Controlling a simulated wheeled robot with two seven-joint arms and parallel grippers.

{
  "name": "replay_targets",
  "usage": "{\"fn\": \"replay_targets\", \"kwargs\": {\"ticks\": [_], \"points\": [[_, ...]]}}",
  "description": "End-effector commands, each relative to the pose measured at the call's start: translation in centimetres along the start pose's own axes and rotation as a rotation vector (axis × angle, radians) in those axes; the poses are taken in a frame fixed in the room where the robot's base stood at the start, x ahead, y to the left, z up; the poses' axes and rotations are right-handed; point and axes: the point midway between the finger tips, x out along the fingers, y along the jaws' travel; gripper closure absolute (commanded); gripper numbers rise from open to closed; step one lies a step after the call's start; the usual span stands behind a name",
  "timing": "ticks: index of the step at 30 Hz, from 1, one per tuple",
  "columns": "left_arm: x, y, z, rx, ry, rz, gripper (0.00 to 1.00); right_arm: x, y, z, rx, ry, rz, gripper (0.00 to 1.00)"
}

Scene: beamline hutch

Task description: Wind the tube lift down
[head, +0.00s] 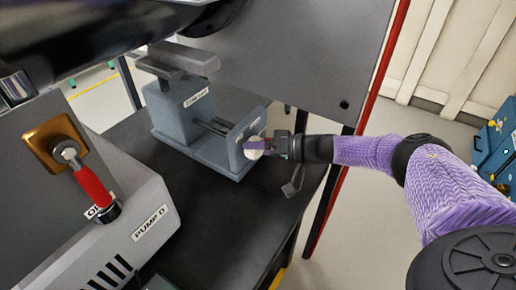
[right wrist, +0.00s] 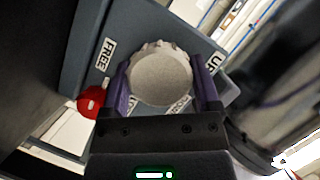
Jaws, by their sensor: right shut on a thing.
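The tube lift (head: 175,115) is a blue-grey block with a labelled upright, two rods and an end plate, standing on a dark bench. A pale round knob (right wrist: 160,75) with a scalloped rim sits on its end plate. My right gripper (head: 266,147) reaches in from the right and is shut on the knob, its purple fingers on either side of it in the right wrist view (right wrist: 163,85). The plate carries a FREE label (right wrist: 105,54) and an UP label (right wrist: 215,63). A red ball (right wrist: 91,102) sits by the plate's edge near FREE. My left gripper is out of view.
A grey box marked PUMP D (head: 150,225) with a red-handled lever (head: 93,188) stands at the left. A grey panel (head: 290,60) rises behind the lift, with a red post (head: 375,85) at its right. Dark bench top (head: 215,205) is bare in front of the lift.

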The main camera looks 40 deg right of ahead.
Motion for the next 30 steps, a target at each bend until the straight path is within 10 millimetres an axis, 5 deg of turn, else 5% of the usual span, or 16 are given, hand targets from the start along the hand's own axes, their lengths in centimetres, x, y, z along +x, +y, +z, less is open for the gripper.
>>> {"fn": "replay_targets", "kwargs": {"ticks": [14, 15, 17, 25, 30], "points": [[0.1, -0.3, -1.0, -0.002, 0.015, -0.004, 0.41, 0.0, 0.0, -0.1, 0.009, 0.003, -0.004, 0.8], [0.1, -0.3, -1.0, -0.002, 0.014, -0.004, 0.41, 0.0, 0.0, -0.1, 0.009, 0.003, -0.004, 0.12], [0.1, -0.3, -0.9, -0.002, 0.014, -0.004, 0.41, 0.0, 0.0, -0.1, 0.009, 0.002, -0.004, 0.0], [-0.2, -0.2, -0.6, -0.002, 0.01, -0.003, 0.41, -0.6, -0.1, -0.1, 0.009, 0.002, -0.002, 0.0], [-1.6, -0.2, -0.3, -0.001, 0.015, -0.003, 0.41, -4.6, -0.2, -0.3, 0.009, 0.003, 0.001, 0.0]]}}
